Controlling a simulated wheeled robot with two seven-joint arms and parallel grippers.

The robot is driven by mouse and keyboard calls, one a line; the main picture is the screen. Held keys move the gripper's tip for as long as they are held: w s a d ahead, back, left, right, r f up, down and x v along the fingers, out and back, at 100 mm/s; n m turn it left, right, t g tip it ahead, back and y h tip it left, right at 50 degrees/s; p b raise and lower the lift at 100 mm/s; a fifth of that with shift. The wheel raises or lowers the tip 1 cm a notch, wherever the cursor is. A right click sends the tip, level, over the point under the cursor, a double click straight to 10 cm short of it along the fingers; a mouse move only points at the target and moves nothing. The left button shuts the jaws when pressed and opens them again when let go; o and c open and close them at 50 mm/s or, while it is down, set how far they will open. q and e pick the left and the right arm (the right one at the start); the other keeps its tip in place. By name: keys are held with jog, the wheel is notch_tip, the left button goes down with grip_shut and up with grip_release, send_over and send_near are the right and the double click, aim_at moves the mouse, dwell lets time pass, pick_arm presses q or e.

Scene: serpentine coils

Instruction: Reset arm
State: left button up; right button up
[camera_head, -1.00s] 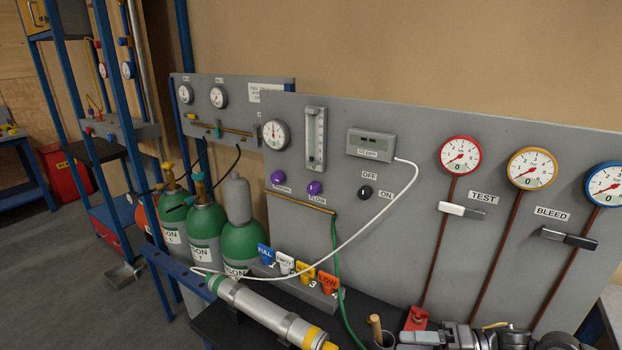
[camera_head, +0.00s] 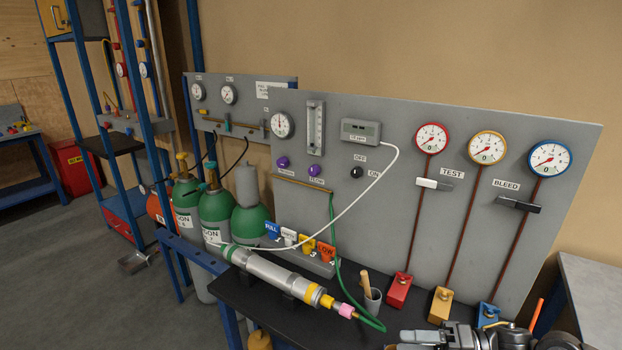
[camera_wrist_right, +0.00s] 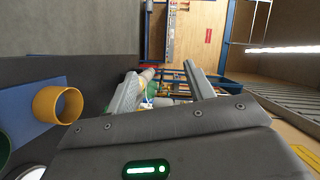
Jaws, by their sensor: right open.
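My right gripper (camera_head: 412,341) shows at the bottom right of the head view, low over the black bench in front of the gauge panel, partly cut off by the frame edge. In the right wrist view, its two grey fingers (camera_wrist_right: 163,88) stand apart with nothing held between them. My left gripper is in neither view now.
The grey panel (camera_head: 400,218) carries gauges and levers. A metal cylinder (camera_head: 275,273) with a pink tip lies on the black bench (camera_head: 320,325), near a cup (camera_head: 372,300) and red, yellow and blue blocks. Green-topped gas bottles (camera_head: 215,206) stand at left.

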jog(key=a+f+t+h, duration=0.6)
jog(key=a+t, duration=0.2)
jog(key=s+d+f+g+h, duration=0.3)
jog(key=s+d, duration=0.1)
jog(key=s, duration=0.4)
jog(key=s+d+f+n+g+h, duration=0.15)
jog(key=s+d+f+h, duration=0.25)
jog(key=s, duration=0.4)
jog(key=s+d+f+g+h, duration=0.3)
jog(key=s+d, duration=0.1)
jog(key=s, duration=0.4)
notch_tip(320, 180, down, 31)
jog(key=g+b, duration=0.2)
jog(key=b, duration=0.4)
pick_arm(q)
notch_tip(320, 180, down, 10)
jog(key=b, duration=0.4)
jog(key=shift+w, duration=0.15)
pick_arm(e)
jog(key=s+d+f, duration=0.2)
jog(key=s+f, duration=1.4)
jog(key=f, duration=0.5)
jog(key=shift+s+d+g, duration=0.35)
jog(key=shift+d, duration=0.05)
